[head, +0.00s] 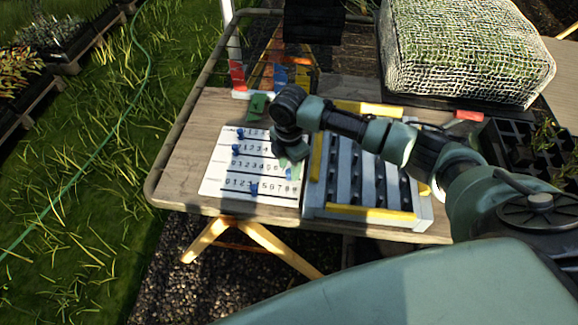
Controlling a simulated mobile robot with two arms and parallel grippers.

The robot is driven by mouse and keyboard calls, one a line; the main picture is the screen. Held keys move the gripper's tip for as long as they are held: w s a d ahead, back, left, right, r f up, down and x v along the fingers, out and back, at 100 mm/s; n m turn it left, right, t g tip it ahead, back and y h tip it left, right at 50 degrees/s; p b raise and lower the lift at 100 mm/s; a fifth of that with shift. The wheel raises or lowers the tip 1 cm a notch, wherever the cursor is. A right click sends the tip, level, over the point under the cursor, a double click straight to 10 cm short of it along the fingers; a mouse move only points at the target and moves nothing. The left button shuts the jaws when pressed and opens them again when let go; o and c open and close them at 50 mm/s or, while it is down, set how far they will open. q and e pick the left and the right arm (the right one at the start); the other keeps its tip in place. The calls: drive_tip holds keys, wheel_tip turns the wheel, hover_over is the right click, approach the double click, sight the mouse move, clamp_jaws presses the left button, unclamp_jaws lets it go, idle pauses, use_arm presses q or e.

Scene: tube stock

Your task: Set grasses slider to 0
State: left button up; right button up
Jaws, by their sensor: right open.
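A white slider board (212,186) lies on the wooden table, with several rows of printed numbers and dark slots. Blue slider knobs show near the left end of the upper rows, such as the top knob (240,133). Another blue knob (254,188) stands near the middle of the bottom row, and a blue piece (289,173) shows near the right end above it. Row names are too small to read, so I cannot tell which is grasses. My right gripper (291,158) is open over the board's right side and hides part of it. My left gripper is out of view.
A grey tray with yellow edges (372,212) stands right of the board. Behind are a green block (257,106), red and blue pieces, and a net-covered plant block (465,50). A black cell tray (510,150) is at right. The table's left edge is clear.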

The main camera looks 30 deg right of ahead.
drive_tip(key=shift+f, duration=0.3)
clamp_jaws()
idle(1.3)
